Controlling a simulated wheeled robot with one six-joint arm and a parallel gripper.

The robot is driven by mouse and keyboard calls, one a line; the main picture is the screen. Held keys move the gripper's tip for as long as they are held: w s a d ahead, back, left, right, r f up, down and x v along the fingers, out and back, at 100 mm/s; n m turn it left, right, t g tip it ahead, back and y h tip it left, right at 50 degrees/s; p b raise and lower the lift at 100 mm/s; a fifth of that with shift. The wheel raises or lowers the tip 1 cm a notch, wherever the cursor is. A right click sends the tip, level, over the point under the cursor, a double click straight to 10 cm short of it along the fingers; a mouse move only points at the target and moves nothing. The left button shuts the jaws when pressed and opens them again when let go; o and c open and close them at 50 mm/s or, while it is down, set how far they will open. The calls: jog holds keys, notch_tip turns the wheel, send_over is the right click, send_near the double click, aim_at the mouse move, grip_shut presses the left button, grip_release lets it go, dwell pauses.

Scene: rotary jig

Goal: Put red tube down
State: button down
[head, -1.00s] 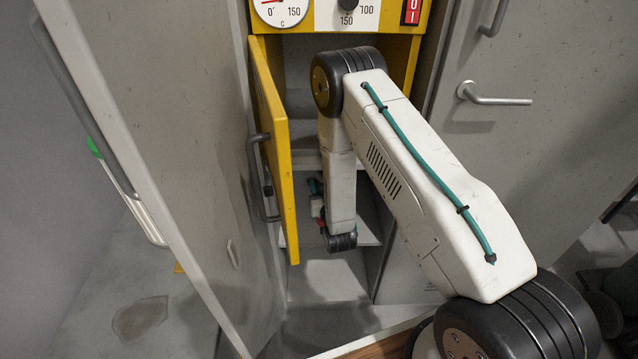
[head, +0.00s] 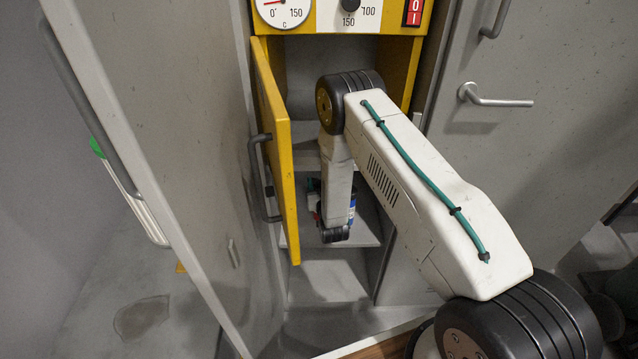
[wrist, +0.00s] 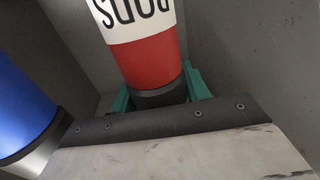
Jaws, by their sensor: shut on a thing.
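The red tube (wrist: 148,60) is in the middle of the wrist view. It has a white label with dark letters, upside down in the picture, and a dark end cap. My gripper (wrist: 160,92) is shut on it, with teal fingers on both sides near the cap. In the head view my arm reaches into the yellow-framed cabinet and hides most of the gripper. A little of the red tube (head: 314,206) shows left of my wrist. I cannot tell whether the tube touches the shelf.
A blue tube (wrist: 22,100) stands close by at left in the wrist view; it also shows behind my wrist in the head view (head: 352,206). The open yellow door (head: 275,150) borders the opening at left. Grey walls enclose the space. A lower shelf (head: 325,278) looks bare.

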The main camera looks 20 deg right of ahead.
jog(key=c, duration=0.7)
grip_release()
jog(key=shift+f, duration=0.1)
jog(key=shift+r, duration=0.2)
jog(key=s+a, duration=0.1)
jog(key=s, duration=1.1)
jog(key=shift+a, duration=0.2)
